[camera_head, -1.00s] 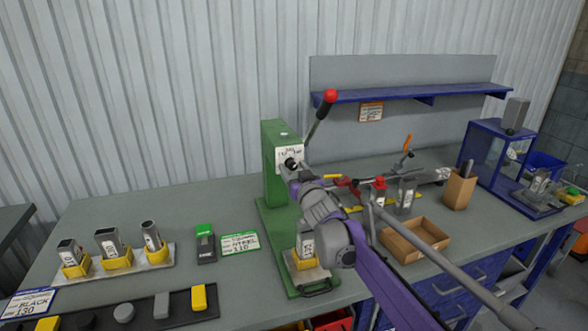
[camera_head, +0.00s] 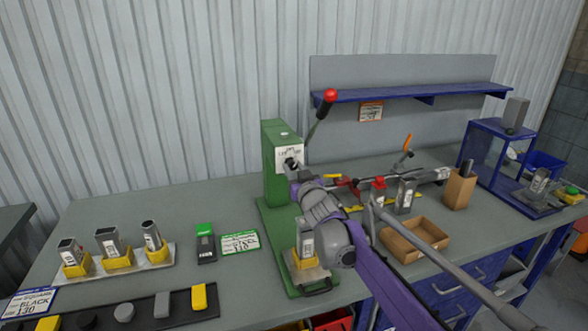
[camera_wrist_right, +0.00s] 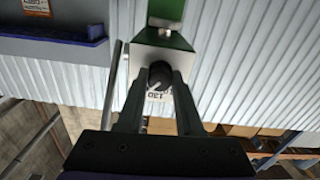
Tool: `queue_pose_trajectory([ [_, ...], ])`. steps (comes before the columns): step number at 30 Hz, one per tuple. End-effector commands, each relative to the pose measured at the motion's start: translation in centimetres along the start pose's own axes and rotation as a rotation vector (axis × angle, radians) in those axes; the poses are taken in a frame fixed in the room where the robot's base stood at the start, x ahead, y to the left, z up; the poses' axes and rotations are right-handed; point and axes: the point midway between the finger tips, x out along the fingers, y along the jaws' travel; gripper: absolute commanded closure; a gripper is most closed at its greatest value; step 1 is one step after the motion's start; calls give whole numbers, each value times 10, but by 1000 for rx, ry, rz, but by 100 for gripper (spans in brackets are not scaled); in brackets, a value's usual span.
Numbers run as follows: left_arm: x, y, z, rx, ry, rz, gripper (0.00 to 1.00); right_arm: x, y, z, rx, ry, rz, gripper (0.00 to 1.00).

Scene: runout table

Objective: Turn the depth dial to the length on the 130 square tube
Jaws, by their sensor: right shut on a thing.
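The black depth dial (camera_head: 291,163) sits on the white scale plate (camera_head: 285,153) on the front of the green press (camera_head: 275,190). My right gripper (camera_head: 294,169) is shut on the dial. In the right wrist view the round dial (camera_wrist_right: 160,75) is between the two fingers, and a printed number, possibly 120 or 130, shows just below it. The dial's exact setting is too small to tell. A grey square tube (camera_head: 305,235) with a white label stands upright in a yellow holder at the press base, partly behind my wrist. My left gripper is out of view.
The red-knobbed lever (camera_head: 329,97) rises from the press. Three tubes in yellow holders stand on a rack (camera_head: 115,268) at left, near a green-edged card (camera_head: 240,242) and a "BLACK 130" card (camera_head: 28,303). A cardboard tray (camera_head: 415,240) lies right of my arm.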

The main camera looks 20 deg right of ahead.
Motion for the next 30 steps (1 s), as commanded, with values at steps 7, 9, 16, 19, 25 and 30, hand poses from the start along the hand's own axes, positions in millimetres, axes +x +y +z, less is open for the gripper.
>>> queue_pose_trajectory([
  [7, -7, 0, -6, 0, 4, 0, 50, 0, 0, -1, -168, 0, 0, 100],
  [9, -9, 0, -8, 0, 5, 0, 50, 0, 0, -1, -228, 0, 0, 100],
  [16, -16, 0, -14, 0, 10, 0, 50, 0, 1, -2, -419, 0, 1, 100],
  [19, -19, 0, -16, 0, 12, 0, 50, 0, 1, -2, -493, 0, 0, 100],
  [25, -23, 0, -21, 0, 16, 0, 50, 0, 1, -1, -609, -1, 0, 100],
  [30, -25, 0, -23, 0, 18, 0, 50, 0, 1, -1, -669, -1, 1, 100],
])
